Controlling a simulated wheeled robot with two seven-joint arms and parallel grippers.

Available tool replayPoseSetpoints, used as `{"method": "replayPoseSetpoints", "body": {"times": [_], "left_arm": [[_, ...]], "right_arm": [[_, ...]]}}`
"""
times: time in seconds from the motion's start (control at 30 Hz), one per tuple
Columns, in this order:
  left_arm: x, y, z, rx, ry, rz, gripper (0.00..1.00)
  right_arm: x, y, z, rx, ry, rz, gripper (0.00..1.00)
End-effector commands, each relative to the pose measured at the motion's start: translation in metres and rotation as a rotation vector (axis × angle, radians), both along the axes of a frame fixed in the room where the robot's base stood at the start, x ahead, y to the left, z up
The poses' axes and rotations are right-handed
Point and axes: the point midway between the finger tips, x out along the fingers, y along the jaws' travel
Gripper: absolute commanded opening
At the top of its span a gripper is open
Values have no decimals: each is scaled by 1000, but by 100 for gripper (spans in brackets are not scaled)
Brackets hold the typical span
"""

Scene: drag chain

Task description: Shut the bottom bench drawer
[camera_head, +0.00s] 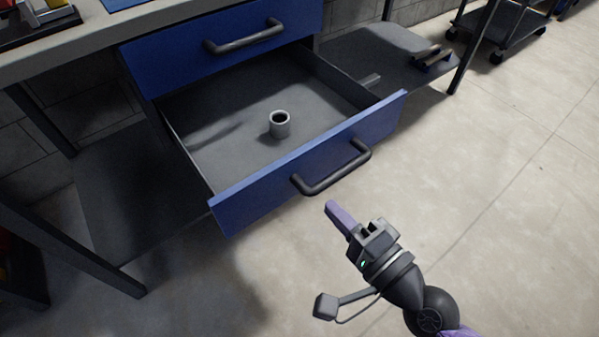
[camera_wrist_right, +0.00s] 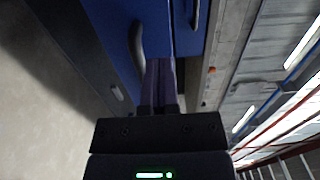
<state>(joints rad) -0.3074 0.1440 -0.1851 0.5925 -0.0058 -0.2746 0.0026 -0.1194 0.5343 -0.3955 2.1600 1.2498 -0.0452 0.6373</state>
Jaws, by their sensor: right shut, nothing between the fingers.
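The bottom bench drawer (camera_head: 262,185) is pulled well out, with a blue front and a dark bar handle (camera_head: 332,172). A short grey cylinder (camera_head: 280,125) stands upright inside it. My right gripper (camera_head: 331,206) is shut and empty, just in front of the drawer front and below the handle in the head view. In the right wrist view its closed purple fingers (camera_wrist_right: 159,72) point at the blue front (camera_wrist_right: 112,32), beside the curved handle (camera_wrist_right: 136,48). Whether they touch it I cannot tell. My left gripper is not in view.
The upper drawer (camera_head: 222,48) above has a blue front and its own handle. A grey lower shelf (camera_head: 385,55) to the right holds a small tool-like item (camera_head: 433,58). A dark cart (camera_head: 497,35) stands at the back right. The floor at right is clear.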

Motion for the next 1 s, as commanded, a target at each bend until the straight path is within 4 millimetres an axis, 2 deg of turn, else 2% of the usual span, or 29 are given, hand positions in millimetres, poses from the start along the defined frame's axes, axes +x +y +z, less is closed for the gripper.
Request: {"method": "replayPoseSetpoints", "body": {"times": [0.2, 0.4, 0.57, 1.0], "left_arm": [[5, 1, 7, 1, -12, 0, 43], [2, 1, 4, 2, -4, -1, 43], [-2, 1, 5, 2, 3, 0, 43], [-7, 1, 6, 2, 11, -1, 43]], "right_arm": [[39, 28, 2, 2, -2, -2, 0], [63, 45, -1, -1, -1, -2, 0], [69, 50, -1, -3, 0, -1, 0], [71, 51, -1, -4, 1, -1, 0]]}}
